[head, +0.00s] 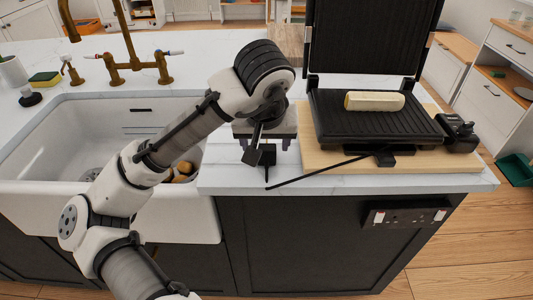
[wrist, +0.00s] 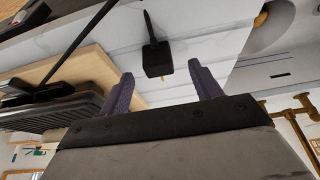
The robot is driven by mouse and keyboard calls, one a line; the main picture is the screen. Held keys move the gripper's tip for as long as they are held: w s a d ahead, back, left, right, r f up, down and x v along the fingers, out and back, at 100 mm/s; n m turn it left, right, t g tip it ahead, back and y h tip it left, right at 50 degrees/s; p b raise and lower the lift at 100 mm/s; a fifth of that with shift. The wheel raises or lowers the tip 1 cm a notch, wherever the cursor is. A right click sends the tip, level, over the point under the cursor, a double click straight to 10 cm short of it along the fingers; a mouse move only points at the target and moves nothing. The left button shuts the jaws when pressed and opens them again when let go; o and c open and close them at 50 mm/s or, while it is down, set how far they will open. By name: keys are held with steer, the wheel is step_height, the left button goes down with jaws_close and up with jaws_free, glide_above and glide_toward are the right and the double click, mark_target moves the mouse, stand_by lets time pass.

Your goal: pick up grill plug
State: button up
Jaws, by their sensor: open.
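The grill plug (head: 267,155) is a small black block with a short stub on the white counter near its front edge. In the wrist view the plug (wrist: 157,59) lies just beyond my fingertips, roughly between them, with a visible gap. My gripper (head: 264,142) is above the counter, just behind the plug in the head view, and partly hidden by my arm. In the wrist view my gripper (wrist: 161,76) shows two purple-grey fingers spread apart with nothing between them.
The open grill stands on a wooden board (head: 440,161) to the right, with a pale roll (head: 375,101) on its plate. A white sink (head: 85,150) with brass taps (head: 135,65) is to the left. A socket panel (head: 405,215) is on the dark cabinet front.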

mark_target(267, 148)
steer(key=shift+w+d+x, duration=0.1)
steer(key=shift+w+x, duration=0.05)
steer(key=shift+x, duration=1.25)
steer(key=shift+w+d+x, duration=0.1)
steer(key=shift+w+x, duration=0.05)
steer(key=shift+x, duration=1.25)
steer(key=shift+r, duration=0.15)
steer(key=c, duration=1.1)
steer(key=shift+r, duration=0.1)
